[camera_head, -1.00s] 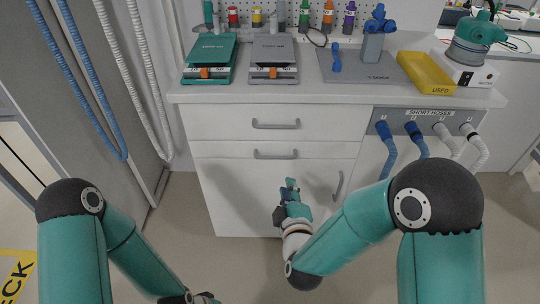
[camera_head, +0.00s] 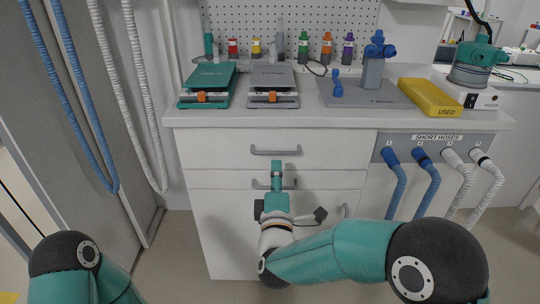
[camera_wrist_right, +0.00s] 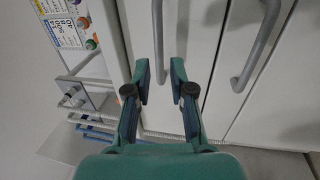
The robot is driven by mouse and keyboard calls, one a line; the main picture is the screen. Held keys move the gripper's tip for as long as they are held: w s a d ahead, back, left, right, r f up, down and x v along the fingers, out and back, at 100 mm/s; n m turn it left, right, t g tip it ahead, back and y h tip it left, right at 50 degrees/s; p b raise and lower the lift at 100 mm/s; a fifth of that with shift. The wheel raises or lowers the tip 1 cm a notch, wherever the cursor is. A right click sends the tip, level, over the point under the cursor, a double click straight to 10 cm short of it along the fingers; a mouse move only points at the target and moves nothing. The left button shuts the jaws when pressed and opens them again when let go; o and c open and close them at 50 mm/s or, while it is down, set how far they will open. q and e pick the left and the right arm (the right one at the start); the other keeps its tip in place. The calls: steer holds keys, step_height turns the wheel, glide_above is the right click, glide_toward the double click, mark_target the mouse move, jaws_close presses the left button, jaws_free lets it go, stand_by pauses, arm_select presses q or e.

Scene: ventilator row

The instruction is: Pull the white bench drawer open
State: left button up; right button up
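The white bench has two drawers, both flush with its front. The upper drawer (camera_head: 222,150) has a grey bar handle (camera_head: 275,150). The lower drawer (camera_head: 222,179) has a similar handle (camera_head: 262,184), partly hidden behind my right gripper. My right gripper (camera_head: 277,168) is in front of the drawers, its tips just below the upper handle in the head view. In the right wrist view my right gripper (camera_wrist_right: 162,85) is open, with nothing between its fingers. A bar handle (camera_wrist_right: 158,30) lies ahead, in line with the gap; another (camera_wrist_right: 258,45) is to the right. My left gripper is out of view.
Two scales (camera_head: 207,86) (camera_head: 273,87), a grey mat (camera_head: 390,95) and a yellow tray (camera_head: 430,98) are on the bench top. Short hoses (camera_head: 428,180) hang at the right. Long hoses (camera_head: 130,90) hang at the left.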

mark_target(276, 154)
steer(key=w, duration=0.3)
steer(key=w+r, duration=0.1)
steer(key=w, duration=0.2)
steer(key=shift+w+r, duration=0.15)
steer(key=shift+w, duration=0.1)
steer(key=c, duration=0.4)
jaws_close()
